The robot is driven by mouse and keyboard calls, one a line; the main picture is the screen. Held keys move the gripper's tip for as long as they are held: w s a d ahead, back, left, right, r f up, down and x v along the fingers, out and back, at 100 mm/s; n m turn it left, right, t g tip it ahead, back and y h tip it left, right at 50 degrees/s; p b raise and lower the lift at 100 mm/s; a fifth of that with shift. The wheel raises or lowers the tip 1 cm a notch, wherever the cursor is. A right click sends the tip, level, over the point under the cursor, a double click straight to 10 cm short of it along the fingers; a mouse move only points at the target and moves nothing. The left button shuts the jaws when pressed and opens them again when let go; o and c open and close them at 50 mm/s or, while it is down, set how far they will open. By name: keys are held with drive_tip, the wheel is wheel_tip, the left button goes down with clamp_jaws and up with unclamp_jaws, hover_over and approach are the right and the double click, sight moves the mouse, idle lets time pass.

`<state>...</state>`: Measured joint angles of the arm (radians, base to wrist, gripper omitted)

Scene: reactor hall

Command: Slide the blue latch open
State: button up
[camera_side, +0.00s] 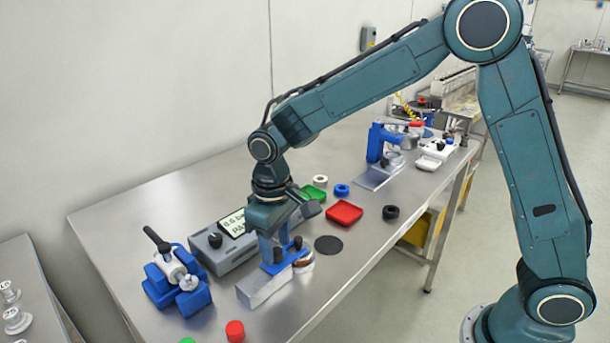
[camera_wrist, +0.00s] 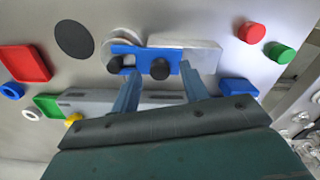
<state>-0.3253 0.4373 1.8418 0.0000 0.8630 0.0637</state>
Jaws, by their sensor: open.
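In the side view the latch (camera_side: 286,262) and block (camera_side: 258,288) are on the steel table below my wrist, partly hidden by my gripper (camera_side: 274,248). My gripper (camera_wrist: 160,74) is open in the wrist view. I cannot tell whether either finger touches the knob.
A grey meter box (camera_side: 225,245) stands close behind my gripper. A blue valve fixture (camera_side: 176,280) is to the left. A red cap (camera_side: 235,331) is in front. A black disc (camera_side: 328,245) and red tray (camera_side: 344,213) lie to the right. Bare table surrounds the block's front.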

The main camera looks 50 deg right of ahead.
drive_tip(key=shift+f, duration=0.45)
clamp_jaws()
drive_tip(key=shift+a, duration=2.55)
unclamp_jaws()
drive_tip(key=shift+r, duration=0.1)
